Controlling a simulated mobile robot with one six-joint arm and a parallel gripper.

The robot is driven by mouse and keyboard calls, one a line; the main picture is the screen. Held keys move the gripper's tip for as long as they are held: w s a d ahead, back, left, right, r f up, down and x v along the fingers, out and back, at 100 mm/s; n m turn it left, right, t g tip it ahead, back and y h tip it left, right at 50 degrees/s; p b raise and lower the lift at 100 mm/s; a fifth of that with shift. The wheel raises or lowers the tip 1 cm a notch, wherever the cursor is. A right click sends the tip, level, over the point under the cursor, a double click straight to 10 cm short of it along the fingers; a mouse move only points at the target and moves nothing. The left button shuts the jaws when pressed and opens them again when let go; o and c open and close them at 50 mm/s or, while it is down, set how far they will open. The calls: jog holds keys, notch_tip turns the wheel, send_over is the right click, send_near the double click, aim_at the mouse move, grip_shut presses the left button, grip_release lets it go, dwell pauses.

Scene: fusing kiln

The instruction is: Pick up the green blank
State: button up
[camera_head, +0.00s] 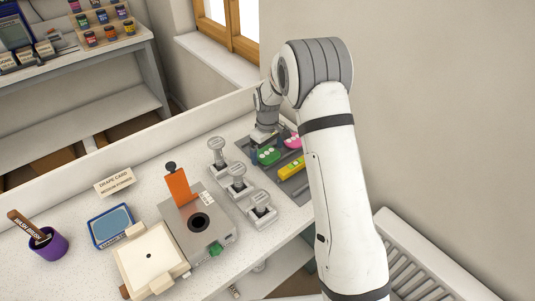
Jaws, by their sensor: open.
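The green blank (268,156) lies on a dark grey tray (300,189) at the back right of the white worktop. It looks rounded, with small pale marks on top. My gripper (265,145) reaches down from above at the blank's far side, its jaws open. The fingers look very close to the green blank, but I cannot tell whether they touch it. The gripper hides part of the tray and perhaps the blank's far edge.
A pink piece (293,142) and a yellow block (291,168) lie close by on the tray. A grey device with an orange flap (180,187), a cream box (150,262), a blue pad (111,226) and a purple cup (47,246) stand further left.

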jog(key=c, duration=1.2)
jog(key=shift+o, duration=0.2)
